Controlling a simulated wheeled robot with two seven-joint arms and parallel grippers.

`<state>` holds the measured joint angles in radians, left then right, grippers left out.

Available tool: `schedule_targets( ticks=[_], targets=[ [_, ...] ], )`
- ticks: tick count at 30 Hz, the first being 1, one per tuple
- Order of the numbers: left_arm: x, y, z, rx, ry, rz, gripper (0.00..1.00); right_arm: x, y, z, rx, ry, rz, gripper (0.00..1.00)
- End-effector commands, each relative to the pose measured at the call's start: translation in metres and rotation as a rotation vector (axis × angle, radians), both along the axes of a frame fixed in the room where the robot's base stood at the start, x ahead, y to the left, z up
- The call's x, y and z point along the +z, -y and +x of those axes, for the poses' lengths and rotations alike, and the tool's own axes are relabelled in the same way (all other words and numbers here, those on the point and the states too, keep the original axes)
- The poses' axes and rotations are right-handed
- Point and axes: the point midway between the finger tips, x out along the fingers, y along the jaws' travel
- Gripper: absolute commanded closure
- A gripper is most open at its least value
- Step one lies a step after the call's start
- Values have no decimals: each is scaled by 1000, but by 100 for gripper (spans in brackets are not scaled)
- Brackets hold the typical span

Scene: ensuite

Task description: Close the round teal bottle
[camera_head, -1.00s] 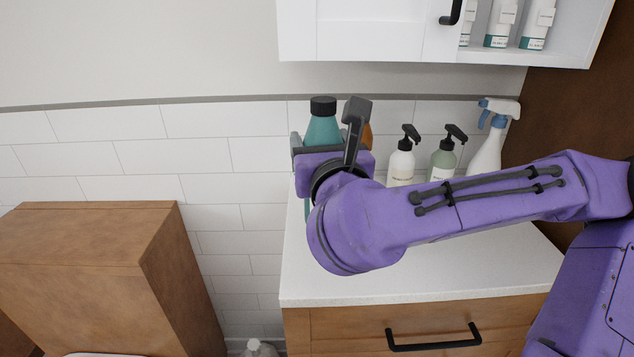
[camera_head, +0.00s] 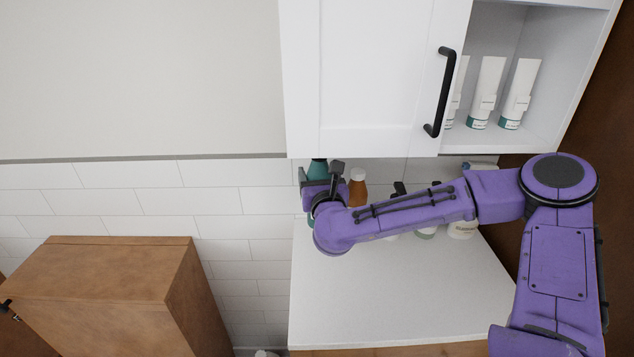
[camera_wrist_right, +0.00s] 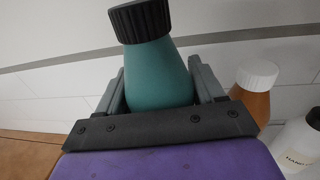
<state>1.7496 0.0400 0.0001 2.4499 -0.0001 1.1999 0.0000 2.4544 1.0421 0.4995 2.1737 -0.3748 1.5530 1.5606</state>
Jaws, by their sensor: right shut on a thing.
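The round teal bottle (camera_wrist_right: 157,75) stands between the fingers of my right gripper (camera_wrist_right: 155,88) in the right wrist view. A black ribbed cap (camera_wrist_right: 139,20) sits at its top; I cannot tell how tightly it is seated. In the head view my right gripper (camera_head: 319,179) is at the back left of the counter, shut on the teal bottle (camera_head: 318,168). The bottle's top is hidden there by the wall cabinet's lower edge. My left gripper is not in view.
An amber bottle with a white cap (camera_head: 357,188) stands just right of the gripper. Other bottles are partly hidden behind my right arm. The white wall cabinet (camera_head: 375,80) hangs above. The front of the white counter (camera_head: 390,290) is clear.

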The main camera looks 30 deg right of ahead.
Motion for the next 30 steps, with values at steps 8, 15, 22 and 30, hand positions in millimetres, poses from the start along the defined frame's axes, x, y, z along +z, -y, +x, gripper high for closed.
schedule_targets(
  ticks=[8,15,22,30],
  targets=[
    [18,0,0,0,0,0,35,-19,13,23,2,-3,-1,100],
    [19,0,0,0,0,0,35,-30,14,23,-1,2,0,100],
    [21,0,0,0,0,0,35,-34,13,23,1,-1,-2,100],
    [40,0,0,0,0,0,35,-65,15,26,1,1,-1,100]
  ],
)
